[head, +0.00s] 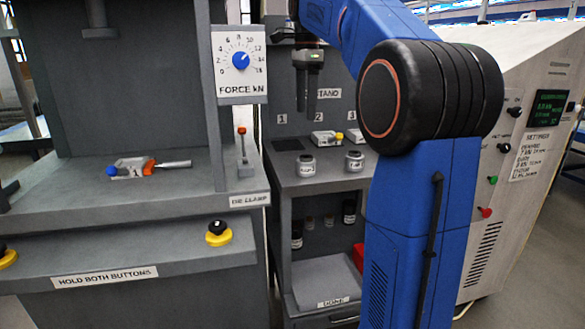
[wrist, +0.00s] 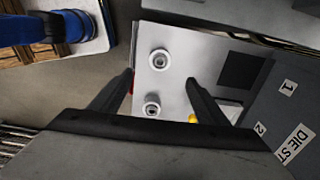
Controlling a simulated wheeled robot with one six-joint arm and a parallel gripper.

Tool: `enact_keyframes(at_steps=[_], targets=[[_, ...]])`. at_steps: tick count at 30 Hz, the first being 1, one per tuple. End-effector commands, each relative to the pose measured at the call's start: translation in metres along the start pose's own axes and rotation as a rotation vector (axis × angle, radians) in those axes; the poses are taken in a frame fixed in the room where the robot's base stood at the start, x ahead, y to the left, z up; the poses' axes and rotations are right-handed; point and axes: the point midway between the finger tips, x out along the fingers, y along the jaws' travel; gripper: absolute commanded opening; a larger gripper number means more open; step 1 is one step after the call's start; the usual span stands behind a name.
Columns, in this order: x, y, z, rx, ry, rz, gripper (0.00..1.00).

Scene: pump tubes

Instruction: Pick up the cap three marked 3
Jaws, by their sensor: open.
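Two pale round caps or jars with dark centres stand on the grey die stand. In the head view one is at the left (head: 306,166) and one at the right (head: 354,161). Both have small front labels, too small to read surely, so I cannot tell which is cap three. The wrist view shows them as rings, the left one above (wrist: 159,60) and the right one below (wrist: 152,106). My gripper (head: 310,105) is open and empty, pointing down above the stand. In the wrist view its fingers (wrist: 160,88) lie apart on either side of the rings.
A die with a yellow knob (head: 326,138) sits behind the caps, beside a dark empty square (head: 288,144). The shelf below holds dark bottles (head: 349,212) and a red object (head: 358,257). A press with a force dial (head: 240,62) stands at the left.

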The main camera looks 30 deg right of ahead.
Motion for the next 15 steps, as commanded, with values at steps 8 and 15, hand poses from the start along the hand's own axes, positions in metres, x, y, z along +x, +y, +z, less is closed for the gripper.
enact_keyframes(at_steps=[8, 15], targets=[[0.020, -0.003, -0.003, 0.028, 0.000, 0.009, 0.69], [0.063, -0.003, -0.003, 0.027, 0.000, 0.008, 0.69]])
